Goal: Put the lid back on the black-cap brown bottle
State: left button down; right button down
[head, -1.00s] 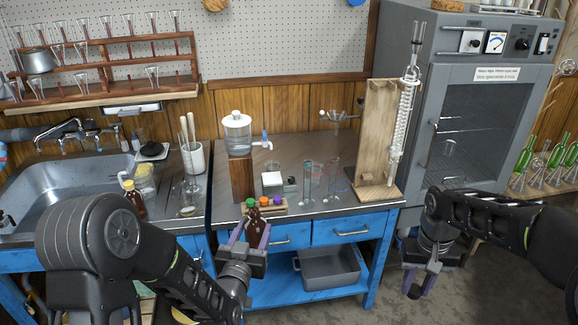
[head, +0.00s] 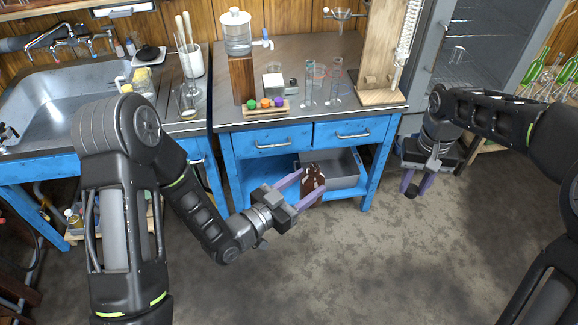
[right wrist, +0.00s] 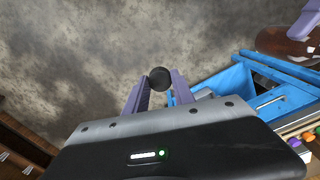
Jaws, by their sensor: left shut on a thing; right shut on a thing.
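The brown bottle (head: 313,178) is held in front of the blue bench by my left gripper (head: 312,181), whose purple fingers are shut on it. No cap shows on its top, though its neck is hard to make out. Part of a brown bottle also shows at the upper right of the right wrist view (right wrist: 285,45). My right gripper (head: 414,184) is shut on the small round black cap (head: 411,191). In the right wrist view the cap (right wrist: 160,78) sits between the fingertips. It is to the right of the bottle in the head view, clearly apart from it.
The blue bench (head: 290,142) stands behind the bottle, with a grey bin (head: 345,170) on its lower shelf. On the bench are a small rack of coloured caps (head: 265,108), glass cylinders (head: 337,82) and a wooden stand (head: 380,95). The floor in front is clear.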

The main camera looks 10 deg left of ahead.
aim_at(318, 170)
dwell(0.3)
jog(key=a+r+n, duration=0.1)
jog(key=a+r, duration=0.1)
jog(key=a, duration=0.5)
jog(key=a+r+n, duration=0.2)
jog(key=a+r, duration=0.1)
jog(key=a, duration=0.5)
jog(key=a+r+n, duration=0.2)
jog(key=a+r, duration=0.1)
jog(key=a, duration=0.4)
jog(key=shift+w+a+r, duration=0.15)
jog(key=shift+w, duration=0.05)
jog(key=shift+s+a+r, duration=0.1)
jog(key=shift+s+r, duration=0.2)
jog(key=shift+r, duration=0.25)
jog(key=shift+s+a+r, duration=0.1)
jog(key=shift+s+r, duration=0.15)
jog(key=shift+r, duration=0.3)
jog(key=shift+f, duration=0.1)
jog(key=shift+f, duration=1.9)
